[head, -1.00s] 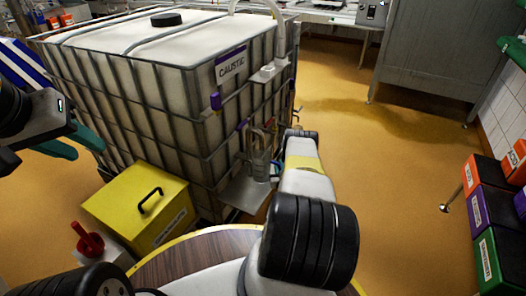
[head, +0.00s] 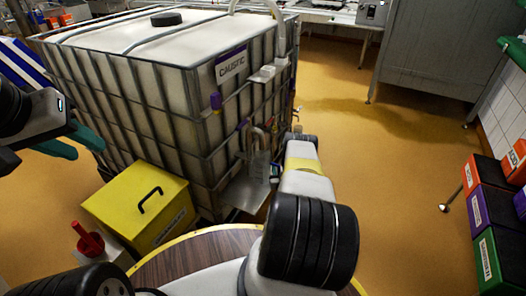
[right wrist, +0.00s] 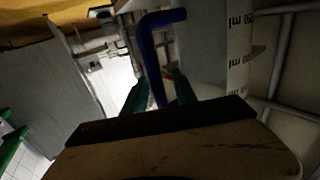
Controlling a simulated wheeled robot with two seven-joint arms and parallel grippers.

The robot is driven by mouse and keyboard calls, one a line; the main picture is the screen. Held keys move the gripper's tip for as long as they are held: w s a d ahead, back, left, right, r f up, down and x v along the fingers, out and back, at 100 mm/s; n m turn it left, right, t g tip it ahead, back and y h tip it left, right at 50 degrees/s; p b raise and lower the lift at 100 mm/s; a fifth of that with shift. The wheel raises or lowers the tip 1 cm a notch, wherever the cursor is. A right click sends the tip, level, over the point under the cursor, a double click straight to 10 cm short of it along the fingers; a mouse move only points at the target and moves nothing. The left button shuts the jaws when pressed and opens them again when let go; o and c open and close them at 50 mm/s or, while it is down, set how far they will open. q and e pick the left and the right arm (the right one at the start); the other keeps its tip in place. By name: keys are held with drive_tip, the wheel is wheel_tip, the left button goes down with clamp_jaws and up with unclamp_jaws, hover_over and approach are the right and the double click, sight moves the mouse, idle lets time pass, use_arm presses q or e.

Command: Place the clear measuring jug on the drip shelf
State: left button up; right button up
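The clear measuring jug (head: 258,167) is at the drip shelf (head: 240,196) on the front of the caustic tank. It looks upright; whether its base touches the shelf I cannot tell. In the right wrist view the jug (right wrist: 205,50) shows printed ml marks and a blue-purple handle (right wrist: 152,50). My right gripper (right wrist: 160,82) has its green fingers close on either side of the handle and appears shut on it. In the head view my right arm mostly hides that gripper. My left gripper (head: 88,152) is open and empty, left of the tank.
The large caged caustic tank (head: 150,100) fills the middle left, with pipes above the shelf. A yellow box (head: 140,205) stands left of the shelf. Coloured crates (head: 490,215) stand at the right. The orange floor (head: 390,190) between is clear.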

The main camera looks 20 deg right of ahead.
drive_tip(key=v, duration=1.2)
idle(2.0)
